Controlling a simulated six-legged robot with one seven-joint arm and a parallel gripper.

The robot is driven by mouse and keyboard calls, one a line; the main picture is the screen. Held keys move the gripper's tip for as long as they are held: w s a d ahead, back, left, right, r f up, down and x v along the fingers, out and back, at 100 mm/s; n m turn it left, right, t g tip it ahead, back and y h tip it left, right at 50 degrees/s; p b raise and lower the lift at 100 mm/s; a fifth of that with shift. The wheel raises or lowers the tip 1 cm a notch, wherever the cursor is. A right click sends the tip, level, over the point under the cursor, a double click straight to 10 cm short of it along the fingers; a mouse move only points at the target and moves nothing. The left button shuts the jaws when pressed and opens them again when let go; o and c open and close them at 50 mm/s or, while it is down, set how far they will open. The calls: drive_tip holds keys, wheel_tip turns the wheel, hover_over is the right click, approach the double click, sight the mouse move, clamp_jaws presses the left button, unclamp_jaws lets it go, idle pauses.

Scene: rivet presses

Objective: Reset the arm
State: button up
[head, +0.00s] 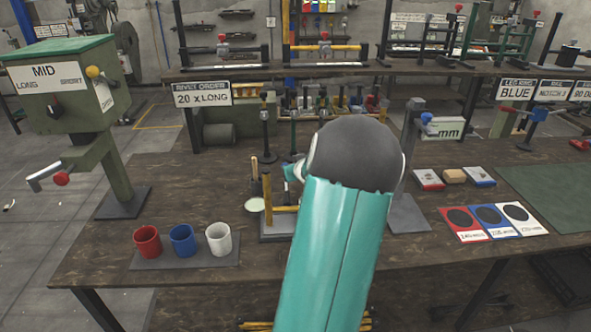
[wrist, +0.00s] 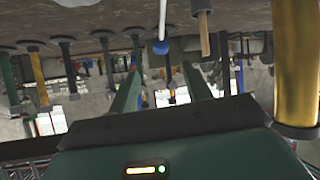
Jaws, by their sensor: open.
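My arm rises through the middle of the head view, with a teal link and a dark grey rounded joint. It hides most of my gripper in that view. In the wrist view my gripper (wrist: 162,82) shows two green fingers standing well apart, with nothing held between them. The wrist picture looks upside down, with the bench surface (wrist: 110,14) along its top. A brass-coloured cylinder (wrist: 298,65) stands close beside the gripper at the right of the wrist view.
A green press box (head: 65,88) stands at the left. Red (head: 147,242), blue (head: 182,241) and white (head: 219,239) cups stand on the bench's left front. Coloured cards (head: 490,219) and a green mat (head: 552,195) lie at the right. Upright posts (head: 265,130) stand behind my arm.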

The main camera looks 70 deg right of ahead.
drive_tip(key=shift+s+a+r, duration=0.3)
drive_tip(key=shift+a, duration=0.1)
drive_tip(key=shift+s+a, duration=0.1)
idle(0.4)
